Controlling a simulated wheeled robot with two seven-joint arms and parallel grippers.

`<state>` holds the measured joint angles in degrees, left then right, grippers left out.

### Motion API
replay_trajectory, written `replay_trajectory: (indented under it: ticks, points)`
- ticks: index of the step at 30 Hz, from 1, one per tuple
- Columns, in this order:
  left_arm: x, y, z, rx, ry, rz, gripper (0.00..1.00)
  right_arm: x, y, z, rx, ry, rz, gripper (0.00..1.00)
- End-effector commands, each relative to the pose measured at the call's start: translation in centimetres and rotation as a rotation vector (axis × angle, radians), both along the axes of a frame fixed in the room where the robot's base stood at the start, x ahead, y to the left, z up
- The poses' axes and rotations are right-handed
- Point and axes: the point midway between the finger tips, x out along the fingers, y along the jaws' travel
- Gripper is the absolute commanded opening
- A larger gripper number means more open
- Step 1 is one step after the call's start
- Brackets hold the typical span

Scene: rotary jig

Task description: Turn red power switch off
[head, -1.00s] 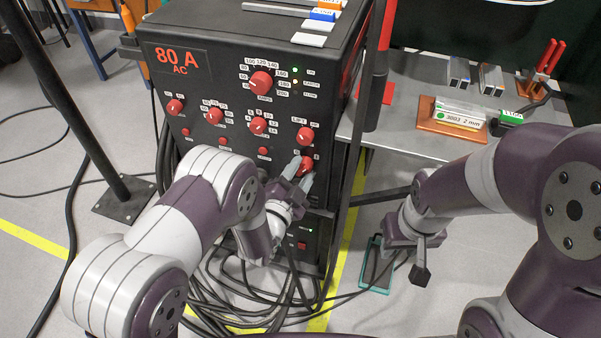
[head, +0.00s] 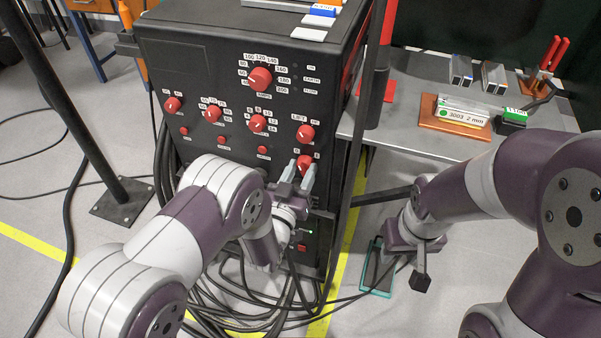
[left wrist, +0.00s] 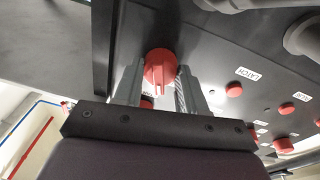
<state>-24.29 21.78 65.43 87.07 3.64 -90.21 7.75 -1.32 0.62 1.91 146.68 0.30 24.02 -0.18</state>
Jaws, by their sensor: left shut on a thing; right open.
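The red power switch (head: 305,161) is a round red knob at the lower right of the black machine's front panel. My left gripper (head: 301,171) is shut on it, with one finger on each side. In the left wrist view the red knob (left wrist: 160,66) sits between the two grey fingers (left wrist: 158,88), its raised grip pointing down between them. The fingers hide part of the knob's labels. The indicator lamps (head: 295,78) at the panel's upper right are dark. My right gripper (head: 420,270) is open and empty, low to the right of the machine.
Other red knobs, including the large amps knob (head: 260,79) and the lift knob (head: 306,132), sit close by on the panel. Black cables (head: 250,305) lie on the floor below. A green lamp (head: 310,232) glows lower down.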

Motion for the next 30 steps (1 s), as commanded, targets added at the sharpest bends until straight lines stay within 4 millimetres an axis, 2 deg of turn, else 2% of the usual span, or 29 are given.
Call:
replay_trajectory:
  ticks: [15, 30]
  points:
    - [-0.1, -0.08, -0.22, -0.334, 0.113, -0.001, 0.1, 0.0, 0.0, -0.62, 0.0, 0.0, 0.0, 0.43]
    - [-0.11, -0.05, -0.24, -0.414, 0.14, 0.001, 0.1, 0.0, 0.0, -0.7, 0.0, 0.0, 0.0, 0.43]
